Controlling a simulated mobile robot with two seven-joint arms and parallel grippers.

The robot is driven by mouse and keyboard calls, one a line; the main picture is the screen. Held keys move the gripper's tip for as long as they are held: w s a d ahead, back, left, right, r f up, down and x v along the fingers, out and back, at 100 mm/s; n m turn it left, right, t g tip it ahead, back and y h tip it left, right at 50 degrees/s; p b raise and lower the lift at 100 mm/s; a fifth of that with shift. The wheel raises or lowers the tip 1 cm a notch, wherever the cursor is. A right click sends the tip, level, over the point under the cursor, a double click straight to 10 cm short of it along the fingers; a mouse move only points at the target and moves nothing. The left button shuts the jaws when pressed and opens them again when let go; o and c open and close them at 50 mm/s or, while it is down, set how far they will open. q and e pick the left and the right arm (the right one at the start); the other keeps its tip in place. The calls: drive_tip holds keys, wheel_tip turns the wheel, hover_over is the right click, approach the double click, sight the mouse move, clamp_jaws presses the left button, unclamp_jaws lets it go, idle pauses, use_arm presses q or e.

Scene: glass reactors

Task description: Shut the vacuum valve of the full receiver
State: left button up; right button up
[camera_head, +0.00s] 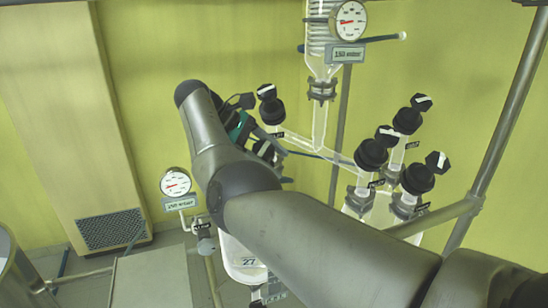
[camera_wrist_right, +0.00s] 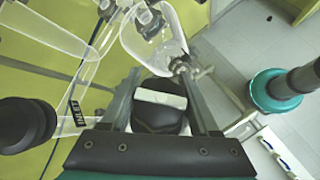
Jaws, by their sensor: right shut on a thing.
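My right gripper (camera_wrist_right: 158,82) is shut on a black valve knob (camera_wrist_right: 158,118) with a white bar, one finger on each side. The bar lies crosswise between the fingers. In the head view my right gripper (camera_head: 243,128) is largely hidden behind my own arm, as is the held knob. A glass receiver (camera_head: 240,258) with a number plate hangs below, partly covered by my arm; I cannot tell its liquid level. Another black knob (camera_wrist_right: 25,125), beside an INLET label, stands left in the wrist view. My left gripper is not in view.
Several black-capped valves (camera_head: 371,153) stand on glass tubing to the right. One pressure gauge (camera_head: 349,20) is at the top and another (camera_head: 175,183) is left of my arm. A metal frame post (camera_head: 500,135) rises at the right. The yellow wall (camera_head: 200,45) stands behind.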

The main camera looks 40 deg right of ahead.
drive_tip(key=shift+s+f+m+y, duration=0.1)
drive_tip(key=shift+m+y, duration=0.2)
idle(0.4)
drive_tip(key=o, duration=1.4)
